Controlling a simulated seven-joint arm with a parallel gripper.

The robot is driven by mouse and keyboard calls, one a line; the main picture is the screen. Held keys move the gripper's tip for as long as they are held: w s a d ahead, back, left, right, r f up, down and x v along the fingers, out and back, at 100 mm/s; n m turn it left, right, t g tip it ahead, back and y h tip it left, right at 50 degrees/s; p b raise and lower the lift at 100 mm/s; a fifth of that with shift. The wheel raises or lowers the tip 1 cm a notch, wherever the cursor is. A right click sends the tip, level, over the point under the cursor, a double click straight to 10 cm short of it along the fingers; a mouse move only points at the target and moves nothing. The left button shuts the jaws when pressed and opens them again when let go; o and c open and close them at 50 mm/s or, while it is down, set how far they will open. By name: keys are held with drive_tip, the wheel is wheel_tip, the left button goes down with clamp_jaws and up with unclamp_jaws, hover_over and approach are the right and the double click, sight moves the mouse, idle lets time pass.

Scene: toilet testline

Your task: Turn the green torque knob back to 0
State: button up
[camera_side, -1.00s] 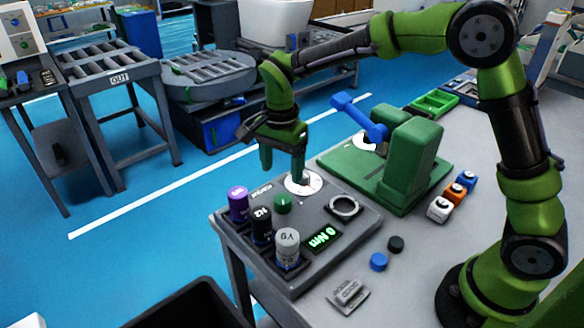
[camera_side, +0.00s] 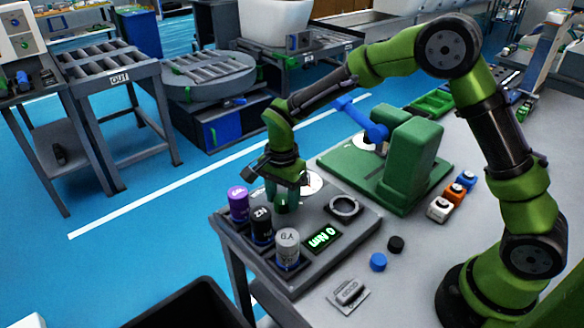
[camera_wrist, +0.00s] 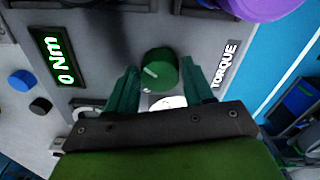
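The green torque knob (camera_wrist: 160,70) sits on the grey test panel (camera_side: 335,268), beside the label TORQUE (camera_wrist: 226,64). A short pale pointer line shows on the left of its top in the wrist view. The green display (camera_side: 321,238) reads 0 Nm and also shows in the wrist view (camera_wrist: 58,58). My gripper (camera_wrist: 160,76) is open, with one finger on each side of the knob and gaps visible between them. In the side view my gripper (camera_side: 284,196) hides most of the knob.
A green fixture with a blue lever (camera_side: 362,120) stands behind.

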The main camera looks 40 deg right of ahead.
drive_tip(key=c, duration=0.6)
drive_tip(key=shift+c, duration=0.2)
drive_tip(key=shift+n, duration=0.3)
drive_tip(key=n, duration=0.4)
drive_tip(key=shift+n, duration=0.3)
drive_tip(key=n, duration=0.5)
drive_tip(key=shift+n, duration=0.3)
drive_tip(key=n, duration=1.3)
